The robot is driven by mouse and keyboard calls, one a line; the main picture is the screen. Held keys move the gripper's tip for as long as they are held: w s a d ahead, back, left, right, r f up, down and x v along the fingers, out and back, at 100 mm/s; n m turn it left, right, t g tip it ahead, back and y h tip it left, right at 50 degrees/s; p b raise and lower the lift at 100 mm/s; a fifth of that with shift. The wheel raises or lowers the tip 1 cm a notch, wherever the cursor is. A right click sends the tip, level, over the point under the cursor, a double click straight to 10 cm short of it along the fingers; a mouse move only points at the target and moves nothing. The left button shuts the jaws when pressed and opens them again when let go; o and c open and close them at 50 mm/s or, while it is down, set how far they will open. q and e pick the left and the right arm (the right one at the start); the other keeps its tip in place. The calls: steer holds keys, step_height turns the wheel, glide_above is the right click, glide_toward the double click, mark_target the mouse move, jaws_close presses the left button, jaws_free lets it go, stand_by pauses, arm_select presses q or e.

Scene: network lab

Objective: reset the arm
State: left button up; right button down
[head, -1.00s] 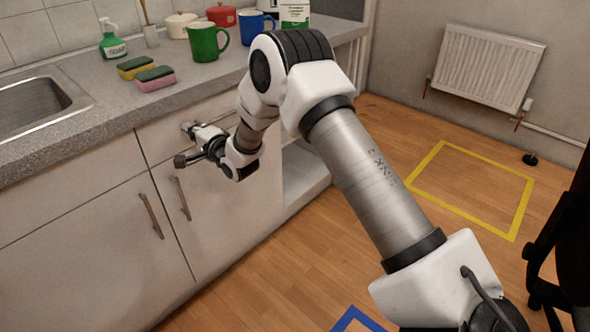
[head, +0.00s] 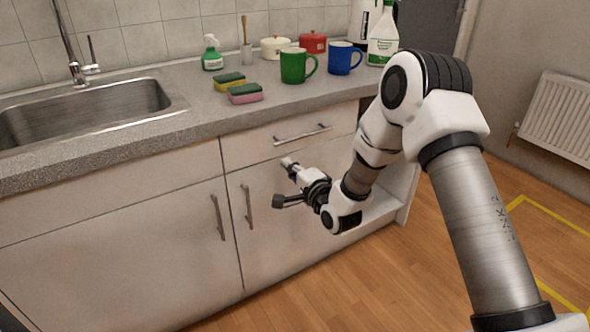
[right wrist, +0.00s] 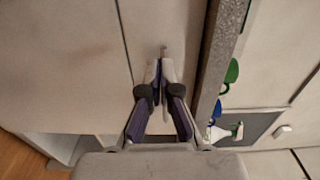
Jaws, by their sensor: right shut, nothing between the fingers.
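My right arm (head: 480,225) reaches in from the right in the head view. My right gripper (head: 291,166) is shut and empty in front of the lower cabinet, a little below the drawer handle (head: 303,134). In the right wrist view its fingers (right wrist: 163,68) meet at the tips, with a small grey piece of a handle (right wrist: 163,50) showing just beyond them. The drawer (head: 252,145) appears closed. My left gripper is out of view.
The counter (head: 190,115) holds a sink (head: 90,110), sponges (head: 245,94), a green mug (head: 294,66), a blue mug (head: 342,60), pots and spray bottles. Cabinet door handles (head: 218,217) stick out. Open wooden floor (head: 400,290) lies at the lower right.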

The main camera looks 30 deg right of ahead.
steer(key=s+a+f+n+g, duration=0.2)
steer(key=s+a+f+g, duration=0.15)
steer(key=s+f, duration=0.7)
steer(key=s+a+f+n+g, duration=0.1)
steer(key=s+a+f+g, duration=0.35)
steer(key=f, duration=0.95)
steer(key=s+d+f+n+g, duration=0.1)
steer(key=s+f+n+g, duration=0.4)
steer(key=s, duration=0.9)
steer(key=s+d+f+n+g+h, duration=0.15)
steer(key=s+n+g, duration=0.5)
steer(key=s, duration=0.75)
step_height(320, 180, up, 17)
steer(key=n+t+p, duration=0.1)
steer(key=n+p, duration=0.1)
steer(key=p, duration=1.5)
steer(key=shift+a+p, duration=0.25)
steer(key=shift+p, duration=0.15)
steer(key=shift+t, duration=0.25)
